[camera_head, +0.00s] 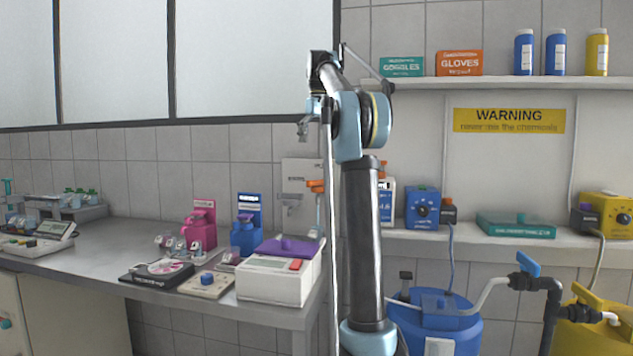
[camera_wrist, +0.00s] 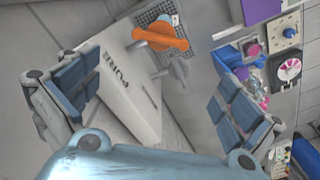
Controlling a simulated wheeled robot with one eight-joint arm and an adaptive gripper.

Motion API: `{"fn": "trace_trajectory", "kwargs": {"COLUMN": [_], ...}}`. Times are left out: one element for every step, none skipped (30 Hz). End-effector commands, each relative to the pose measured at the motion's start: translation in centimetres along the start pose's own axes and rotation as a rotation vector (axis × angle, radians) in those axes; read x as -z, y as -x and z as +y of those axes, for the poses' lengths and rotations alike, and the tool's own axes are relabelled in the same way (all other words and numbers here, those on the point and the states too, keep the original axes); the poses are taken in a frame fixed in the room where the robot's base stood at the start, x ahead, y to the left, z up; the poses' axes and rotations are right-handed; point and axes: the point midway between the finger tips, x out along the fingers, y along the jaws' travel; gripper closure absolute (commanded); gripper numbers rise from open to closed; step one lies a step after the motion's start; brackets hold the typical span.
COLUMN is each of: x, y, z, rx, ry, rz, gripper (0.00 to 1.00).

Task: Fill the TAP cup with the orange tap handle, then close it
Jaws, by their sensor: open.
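The orange tap handle (camera_wrist: 158,38) sits on a grey tap (camera_wrist: 177,68) beside a white box reading "PURE" (camera_wrist: 130,90) in the wrist view. The handle also shows in the head view (camera_head: 316,185), just left of my arm. My gripper (camera_wrist: 155,88) is open and empty, its two blue-padded fingers apart, with the handle beyond them and not touched. In the head view, my gripper (camera_head: 305,128) hangs above the handle. Several small cups (camera_head: 178,246) stand on the bench; I cannot read which is the TAP cup.
On the grey bench (camera_head: 100,262) stand pink (camera_head: 203,228) and blue (camera_head: 247,238) dispensers, a white device with a purple lid (camera_head: 270,282) and a black device (camera_head: 157,270). A shelf at right holds a blue box (camera_head: 422,207). A blue barrel (camera_head: 435,320) stands below it.

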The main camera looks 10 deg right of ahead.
Motion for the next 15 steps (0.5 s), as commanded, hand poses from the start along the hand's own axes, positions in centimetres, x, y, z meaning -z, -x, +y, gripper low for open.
{"fn": "trace_trajectory", "kwargs": {"x": [-0.1, -0.1, -0.1, -0.1, -0.1, -0.1, -0.1, -0.1, -0.2, -0.2, -0.2, -0.2, -0.2, -0.2, -0.2], "y": [-0.8, -1.2, -1.8, -2.2, -2.6, -3.3, -3.7, -4.2, -4.8, -5.2, -5.7, -6.3, -6.8, -7.3, -8.0], "z": [0.1, 0.1, 0.1, 0.1, 0.1, 0.2, 0.2, 0.2, 0.2, 0.2, 0.2, 0.2, 0.2, 0.2, 0.2], "rx": [0.0, 0.0, 0.0, 0.0, 0.0, 0.0, 0.0, 0.0, 0.0, 0.0, 0.0, 0.0, 0.0, 0.0, 0.0], "ry": [-0.001, -0.001, -0.002, -0.002, -0.002, -0.003, -0.003, -0.003, -0.003, -0.003, -0.004, -0.004, -0.004, -0.004, -0.004], "rz": [0.0, 0.0, 0.0, 0.0, 0.0, 0.0, 0.0, 0.0, 0.0, 0.0, 0.0, 0.0, 0.0, 0.0, 0.0], "gripper": [0.0, 0.0, 0.0, 0.0, 0.0, 0.0, 0.0, 0.0, 0.0, 0.0, 0.0, 0.0, 0.0, 0.0, 0.0]}}
